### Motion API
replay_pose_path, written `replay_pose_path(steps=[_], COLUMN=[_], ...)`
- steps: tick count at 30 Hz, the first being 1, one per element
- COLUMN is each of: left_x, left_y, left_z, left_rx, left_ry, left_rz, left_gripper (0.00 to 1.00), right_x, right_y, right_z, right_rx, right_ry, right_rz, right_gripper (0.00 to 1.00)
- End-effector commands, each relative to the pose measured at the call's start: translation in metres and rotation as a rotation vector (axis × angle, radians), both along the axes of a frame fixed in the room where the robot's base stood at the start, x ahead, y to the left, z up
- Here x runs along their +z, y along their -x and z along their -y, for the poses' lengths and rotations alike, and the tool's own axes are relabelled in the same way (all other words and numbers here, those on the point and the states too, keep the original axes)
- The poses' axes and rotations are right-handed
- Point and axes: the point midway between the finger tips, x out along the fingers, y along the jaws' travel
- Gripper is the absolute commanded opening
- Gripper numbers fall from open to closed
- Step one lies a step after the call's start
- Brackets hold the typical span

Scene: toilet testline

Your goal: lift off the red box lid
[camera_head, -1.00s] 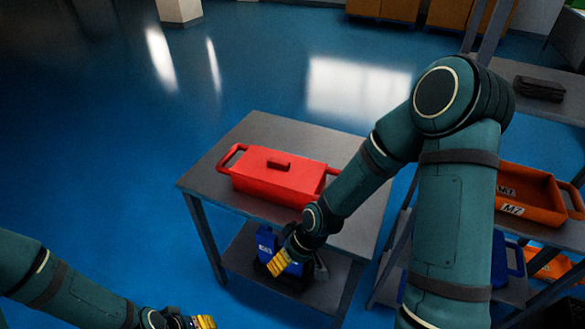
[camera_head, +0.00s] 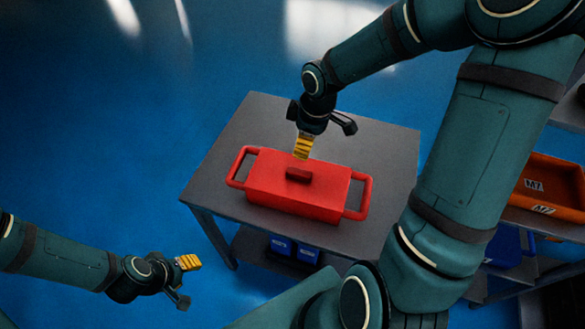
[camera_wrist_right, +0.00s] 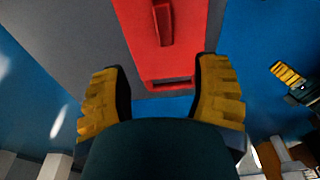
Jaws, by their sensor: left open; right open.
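The red box (camera_head: 265,203) stands on the grey table with a handle at each end. Its red lid (camera_head: 330,178) is on it, with a dark red grip (camera_head: 298,175) on top. My right gripper (camera_head: 302,150) is above the far edge of the lid, just behind the grip, pointing down. In the right wrist view my right gripper (camera_wrist_right: 162,95) is open, with the red box (camera_wrist_right: 140,50) ahead beyond its fingers and nothing between them. My left gripper (camera_head: 186,275) is open and empty, low at the left, away from the table.
The grey table (camera_head: 385,150) has bare top around the box. Blue boxes (camera_head: 293,248) sit on its lower shelf. An orange bin (camera_head: 550,185) marked M7 stands on a shelf at the right. Open blue floor lies to the left.

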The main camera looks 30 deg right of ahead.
Motion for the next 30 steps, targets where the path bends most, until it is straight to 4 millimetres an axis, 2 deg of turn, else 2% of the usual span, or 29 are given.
replay_pose_path(steps=[9,19,25,30], left_x=[-0.017,-0.023,-0.032,-0.035], left_y=[0.000,0.001,0.003,0.005], left_z=[0.001,0.001,0.002,0.002], left_rx=[0.000,-0.001,-0.006,-0.008], left_ry=[-0.003,-0.004,-0.002,-0.002], left_rz=[-0.002,-0.002,-0.008,-0.011], left_gripper=[0.47,0.47,0.47,0.47], right_x=[-0.060,-0.086,-0.116,-0.129], right_y=[-0.005,-0.007,-0.006,-0.009], right_z=[-0.007,-0.009,-0.013,-0.014], right_rx=[0.001,-0.001,0.001,-0.001], right_ry=[-0.004,-0.002,-0.003,-0.002], right_rz=[-0.003,-0.002,-0.003,-0.001], right_gripper=[0.62,0.62,0.62,0.62])
